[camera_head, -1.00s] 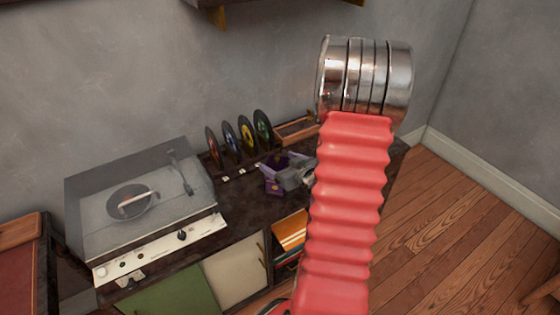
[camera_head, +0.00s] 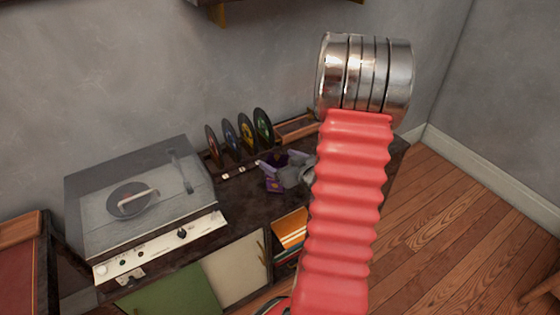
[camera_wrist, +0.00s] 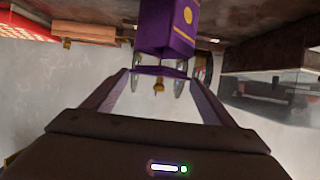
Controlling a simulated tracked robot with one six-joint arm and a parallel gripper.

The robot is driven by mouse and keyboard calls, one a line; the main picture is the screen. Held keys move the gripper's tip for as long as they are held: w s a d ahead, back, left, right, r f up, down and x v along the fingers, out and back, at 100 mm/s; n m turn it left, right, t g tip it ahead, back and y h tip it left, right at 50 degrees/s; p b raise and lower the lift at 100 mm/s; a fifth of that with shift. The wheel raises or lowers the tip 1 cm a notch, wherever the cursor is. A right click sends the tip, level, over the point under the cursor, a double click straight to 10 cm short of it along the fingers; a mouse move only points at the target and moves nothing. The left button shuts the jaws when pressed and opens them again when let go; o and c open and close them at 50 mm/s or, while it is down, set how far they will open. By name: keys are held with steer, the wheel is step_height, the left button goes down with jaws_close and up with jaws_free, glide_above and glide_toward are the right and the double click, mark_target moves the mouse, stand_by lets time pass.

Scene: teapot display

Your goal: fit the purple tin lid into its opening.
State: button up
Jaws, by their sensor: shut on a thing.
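The purple tin (camera_head: 274,185) stands on the dark cabinet top, partly hidden by my gripper in the head view. In the wrist view, which looks upside down, the tin (camera_wrist: 165,28) shows its gold emblem at top centre. The purple lid (camera_wrist: 160,70) with a small gold knob is between my fingertips, at the tin's open end. My gripper (camera_wrist: 160,76) is shut on the lid; it also shows in the head view (camera_head: 282,163). I cannot tell whether the lid is seated or just above the opening.
Several records (camera_head: 246,132) stand in a rack behind the tin. A wooden tray (camera_head: 297,128) lies at the back right. A record player (camera_head: 145,195) fills the left of the cabinet. My red arm hides the cabinet's right part.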

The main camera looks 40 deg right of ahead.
steer(key=shift+f, duration=1.4)
stand_by(1.9)
steer(key=o, duration=1.1)
